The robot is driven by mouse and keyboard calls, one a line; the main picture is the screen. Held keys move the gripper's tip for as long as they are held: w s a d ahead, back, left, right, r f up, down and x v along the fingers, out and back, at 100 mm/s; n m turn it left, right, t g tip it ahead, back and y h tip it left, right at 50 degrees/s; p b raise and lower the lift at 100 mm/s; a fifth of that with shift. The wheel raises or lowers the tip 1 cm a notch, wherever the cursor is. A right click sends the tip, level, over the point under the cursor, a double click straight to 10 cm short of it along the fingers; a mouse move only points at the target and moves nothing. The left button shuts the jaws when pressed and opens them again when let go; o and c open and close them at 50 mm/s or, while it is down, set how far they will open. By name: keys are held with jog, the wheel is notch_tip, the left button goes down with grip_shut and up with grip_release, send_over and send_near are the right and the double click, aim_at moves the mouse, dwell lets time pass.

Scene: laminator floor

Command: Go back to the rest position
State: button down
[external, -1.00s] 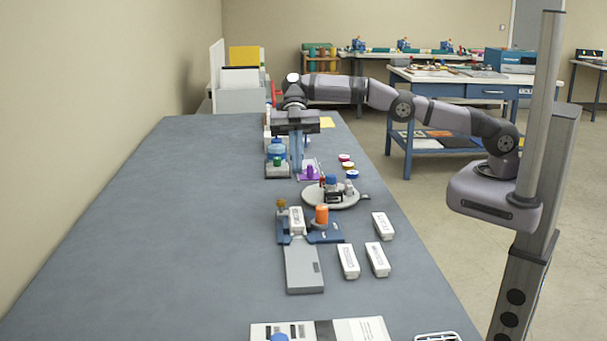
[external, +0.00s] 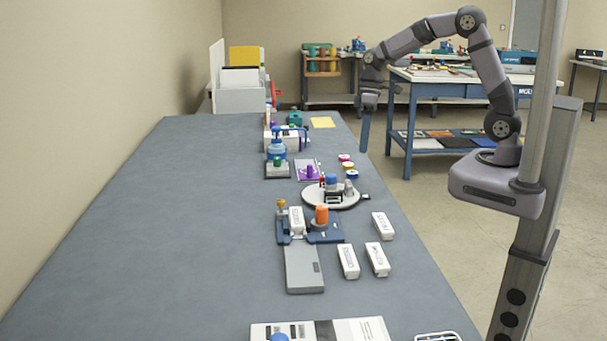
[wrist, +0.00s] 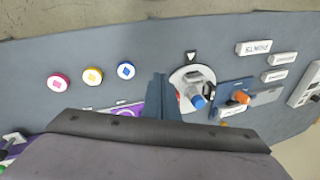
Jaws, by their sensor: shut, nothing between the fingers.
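My gripper (external: 364,132) is at the end of my raised, folded arm, in the air by the table's far right edge. Its long blue-grey fingers point down, are shut and hold nothing. In the wrist view the shut fingers (wrist: 160,98) show over the grey table (wrist: 140,62), with the round turntable (wrist: 192,76) to their right. In the external view the gripper is well apart from everything on the table.
The turntable (external: 318,201) bears small parts. Three coloured round caps (external: 347,167) lie behind it. White labelled blocks (external: 382,226) lie near the right edge, beside a blue fixture (external: 328,238). The table's left side (external: 160,230) is clear.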

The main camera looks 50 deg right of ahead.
jog(key=s+d+f+m+h, duration=0.1)
jog(key=s+d+f+m, duration=0.1)
jog(key=s+d, duration=0.5)
jog(key=s+d+f+m+h+p, duration=0.1)
jog(key=s+d+f+m, duration=0.1)
jog(key=s+d+m, duration=0.2)
jog(key=s+d, duration=0.2)
jog(key=s, duration=0.2)
jog(key=shift+s+d+t+h, duration=0.2)
jog(key=shift+d+t+h, duration=0.2)
jog(key=c, duration=2.5)
grip_release()
